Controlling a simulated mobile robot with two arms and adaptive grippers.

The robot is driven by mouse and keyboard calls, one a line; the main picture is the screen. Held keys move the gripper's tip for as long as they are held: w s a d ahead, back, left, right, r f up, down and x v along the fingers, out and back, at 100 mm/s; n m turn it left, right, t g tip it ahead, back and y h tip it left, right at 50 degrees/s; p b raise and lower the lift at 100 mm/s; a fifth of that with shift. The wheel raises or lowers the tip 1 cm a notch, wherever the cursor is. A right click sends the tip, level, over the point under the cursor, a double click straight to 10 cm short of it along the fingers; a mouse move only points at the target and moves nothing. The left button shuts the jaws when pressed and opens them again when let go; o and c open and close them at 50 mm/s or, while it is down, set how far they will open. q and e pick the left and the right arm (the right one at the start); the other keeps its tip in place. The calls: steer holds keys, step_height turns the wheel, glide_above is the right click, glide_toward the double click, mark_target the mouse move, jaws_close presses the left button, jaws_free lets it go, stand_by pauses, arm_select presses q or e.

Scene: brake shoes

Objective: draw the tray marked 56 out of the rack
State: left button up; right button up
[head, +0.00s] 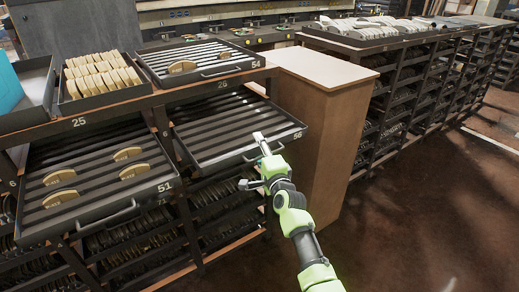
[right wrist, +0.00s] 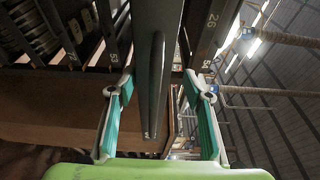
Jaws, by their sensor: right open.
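The tray marked 56 (head: 213,150) is a dark ribbed tray, empty, sticking out of the rack (head: 180,215) below the tray marked 54 (head: 228,76). Its bar handle is on the front edge and also shows in the right wrist view (right wrist: 158,80). My right gripper (head: 256,163) is at the tray's front, at the handle. In the right wrist view, its two teal-padded fingers (right wrist: 160,100) are spread wide, one on each side of the handle, with visible gaps. My left gripper is in neither view.
The tray marked 51 (head: 90,210) sticks out at the left with several brake shoes on it. A box of shoes (head: 68,107) stands above it. A tan cabinet (head: 300,135) stands close right of tray 56. Brown floor (head: 430,215) is clear at the right.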

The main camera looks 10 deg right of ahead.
steer(key=s, duration=1.2)
steer(key=shift+d, duration=0.35)
steer(key=s+a+f+n+g, duration=0.1)
steer(key=s+f+n+g, duration=0.1)
steer(key=f, duration=0.8)
steer(key=s+a+f+n+g, duration=0.2)
steer(key=s+f+n, duration=0.1)
steer(key=f, duration=0.8)
steer(key=s+f+n+g, duration=0.3)
steer(key=s+f, duration=0.4)
steer(key=f, duration=0.3)
steer(key=s+f+n+g, duration=0.2)
steer(key=s+f, duration=0.5)
steer(key=f, duration=0.4)
steer(key=s+d+f+n+g, duration=0.2)
steer(key=s+f, duration=0.4)
steer(key=s, duration=0.7)
steer(key=s+d+f+n+g, duration=0.2)
steer(key=s+f, duration=0.4)
steer(key=s, duration=0.7)
steer(key=s+d+f+n+g+h, duration=0.1)
steer(key=s+f+n+g, duration=0.3)
steer(key=s, duration=0.9)
step_height(320, 180, down, 3)
steer(key=shift+s+d+f+n, duration=0.1)
steer(key=shift+s+d+n, duration=0.2)
steer(key=shift+d+n, duration=0.6)
